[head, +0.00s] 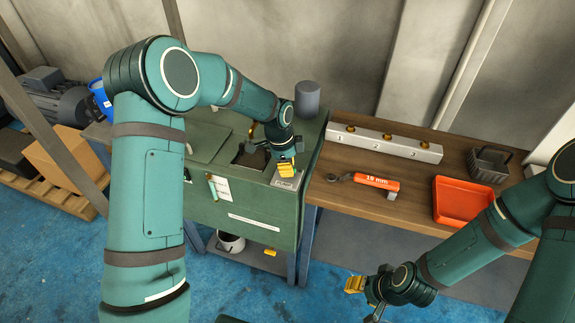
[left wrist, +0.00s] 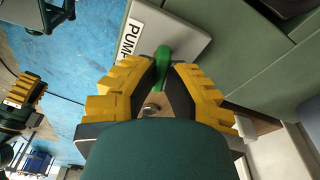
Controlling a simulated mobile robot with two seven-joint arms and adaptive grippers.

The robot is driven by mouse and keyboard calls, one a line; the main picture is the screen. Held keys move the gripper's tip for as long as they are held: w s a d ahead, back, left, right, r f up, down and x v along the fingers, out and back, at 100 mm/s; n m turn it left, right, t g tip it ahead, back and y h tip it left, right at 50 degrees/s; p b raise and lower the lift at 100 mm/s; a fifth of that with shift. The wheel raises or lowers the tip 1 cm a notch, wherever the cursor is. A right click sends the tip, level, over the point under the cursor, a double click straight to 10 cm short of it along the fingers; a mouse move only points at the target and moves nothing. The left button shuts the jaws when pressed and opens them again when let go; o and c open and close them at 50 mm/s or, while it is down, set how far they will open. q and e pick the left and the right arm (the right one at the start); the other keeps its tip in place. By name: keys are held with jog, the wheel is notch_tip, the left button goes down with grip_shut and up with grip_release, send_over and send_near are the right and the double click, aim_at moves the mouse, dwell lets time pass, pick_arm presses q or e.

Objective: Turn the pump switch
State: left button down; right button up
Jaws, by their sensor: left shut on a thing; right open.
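The pump switch is a green lever (left wrist: 163,56) on a grey plate (left wrist: 182,38) with a white label reading "PUM", the rest cut off by my finger. In the left wrist view my left gripper (left wrist: 166,78) has its yellow-and-black fingers closed around the lever. In the head view the left gripper (head: 286,168) is at the small grey plate (head: 288,182) on the front right corner of the green machine (head: 240,208); the lever is hidden there. My right gripper (head: 362,300) is open and empty, low in front of the bench, clear of everything.
A wooden bench (head: 400,215) adjoins the machine on the right. It carries a numbered grey block (head: 385,146), an orange "10 mm" tool (head: 375,182), a red tray (head: 462,200) and a dark basket (head: 489,164). A grey cylinder (head: 307,99) stands on the machine's back corner. The blue floor in front is free.

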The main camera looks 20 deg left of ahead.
pick_arm(q)
jog(key=shift+m, duration=0.8)
jog(key=c, duration=1.3)
grip_release()
jog(key=shift+m, duration=0.4)
jog(key=shift+c, duration=0.2)
jog(key=o, duration=0.3)
jog(key=shift+o, duration=0.2)
jog(key=shift+r+p, duration=2.2)
jog(key=shift+r, duration=0.85)
jog(key=shift+f, duration=0.1)
